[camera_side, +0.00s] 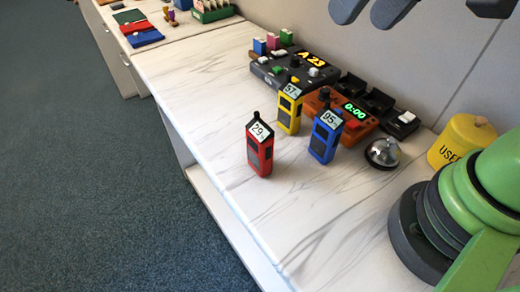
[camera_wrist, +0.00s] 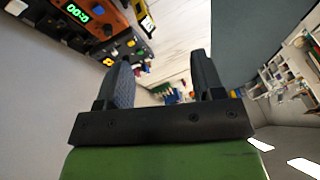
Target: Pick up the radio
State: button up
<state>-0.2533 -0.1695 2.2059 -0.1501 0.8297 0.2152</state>
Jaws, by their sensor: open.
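Three handheld radios stand upright on the white marbled counter in the side view. The red radio (camera_side: 260,148) has a white screen reading 29. The yellow radio (camera_side: 289,110) stands behind it, its screen seeming to read 57. The blue radio (camera_side: 325,137) reads 95 and stands to the right. Part of a yellow radio (camera_wrist: 141,14) shows at the top of the wrist view. My gripper (camera_wrist: 162,68) is open, with nothing between its fingers. In the side view, dark finger parts show at the top right edge, above the counter and apart from the radios.
Behind the radios are an orange device (camera_side: 352,124) showing 0:00 and a dark control box (camera_side: 292,68) reading A 23. A silver bell (camera_side: 382,153) and a yellow canister (camera_side: 458,140) stand to the right. The counter (camera_side: 190,100) left of the radios is clear.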

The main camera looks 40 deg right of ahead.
jog(key=n+g+h, duration=0.1)
jog(key=n+g, duration=0.1)
send_near(260, 129)
jog(key=shift+g+h, duration=0.3)
jog(key=f, duration=0.5)
jog(key=shift+w+a+f, duration=0.1)
jog(key=shift+w+f, duration=0.2)
jog(key=shift+w, duration=0.1)
jog(key=shift+w+a+f, duration=0.1)
jog(key=shift+w+f, duration=0.1)
jog(key=shift+f, duration=0.75)
jog(key=shift+w+d+f, duration=0.1)
jog(key=shift+w+f, duration=0.15)
jog(key=shift+f, duration=0.7)
jog(key=shift+w+a+f, duration=0.1)
jog(key=shift+w+f, duration=0.1)
jog(key=shift+f, duration=0.75)
grip_shut()
